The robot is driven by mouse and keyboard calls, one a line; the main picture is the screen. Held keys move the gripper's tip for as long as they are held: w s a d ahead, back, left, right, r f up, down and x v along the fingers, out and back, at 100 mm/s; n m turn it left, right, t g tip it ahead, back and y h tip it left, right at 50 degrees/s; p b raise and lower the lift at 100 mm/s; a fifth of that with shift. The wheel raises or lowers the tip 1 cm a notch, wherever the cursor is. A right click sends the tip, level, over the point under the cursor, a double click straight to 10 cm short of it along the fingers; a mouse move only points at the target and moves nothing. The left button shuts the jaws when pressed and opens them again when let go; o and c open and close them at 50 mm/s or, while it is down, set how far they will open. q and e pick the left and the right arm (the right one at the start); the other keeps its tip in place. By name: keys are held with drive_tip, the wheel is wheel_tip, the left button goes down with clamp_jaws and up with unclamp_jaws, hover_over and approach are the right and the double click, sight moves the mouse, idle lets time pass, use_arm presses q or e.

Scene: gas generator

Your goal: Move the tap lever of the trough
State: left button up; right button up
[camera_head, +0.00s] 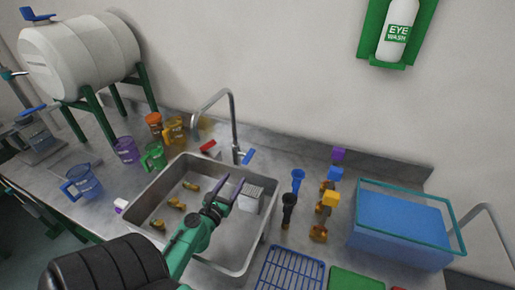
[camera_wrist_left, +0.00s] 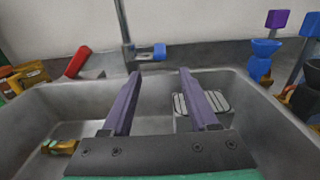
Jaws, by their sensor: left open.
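A steel trough (camera_head: 160,185) is set in the counter. A tall curved tap (camera_head: 234,120) stands behind its back rim. A blue lever (camera_head: 247,157) sticks out to the right at the tap's base, and a red lever (camera_head: 209,147) lies to its left. My left gripper (camera_head: 228,188) is open and empty over the trough, short of the blue lever. In the left wrist view, its two purple fingers (camera_wrist_left: 158,75) point toward the tap, with the blue lever (camera_wrist_left: 153,52) beyond and between the tips. The fingers touch nothing. My right gripper is out of view.
Several small brass-coloured parts (camera_head: 176,203) and a grey ribbed block (camera_head: 250,197) are inside the trough. Coloured cups, including a green one (camera_head: 153,156), stand left. Blue and orange fittings (camera_head: 320,217), a blue rack (camera_head: 290,270) and a blue tank (camera_head: 400,225) are right.

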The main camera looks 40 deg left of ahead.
use_arm(q)
drive_tip(key=p, duration=0.2)
approach(249, 154)
drive_tip(key=w, duration=0.2)
drive_tip(key=x, duration=0.5)
drive_tip(key=b+x, duration=0.1)
drive_tip(key=x, duration=0.2)
drive_tip(key=shift+w+a+f, duration=0.1)
drive_tip(key=shift+a+f, duration=0.05)
drive_tip(key=shift+a, duration=0.15)
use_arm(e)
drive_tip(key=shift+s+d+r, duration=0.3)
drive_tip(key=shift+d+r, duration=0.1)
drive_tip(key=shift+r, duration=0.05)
use_arm(q)
clamp_jaws()
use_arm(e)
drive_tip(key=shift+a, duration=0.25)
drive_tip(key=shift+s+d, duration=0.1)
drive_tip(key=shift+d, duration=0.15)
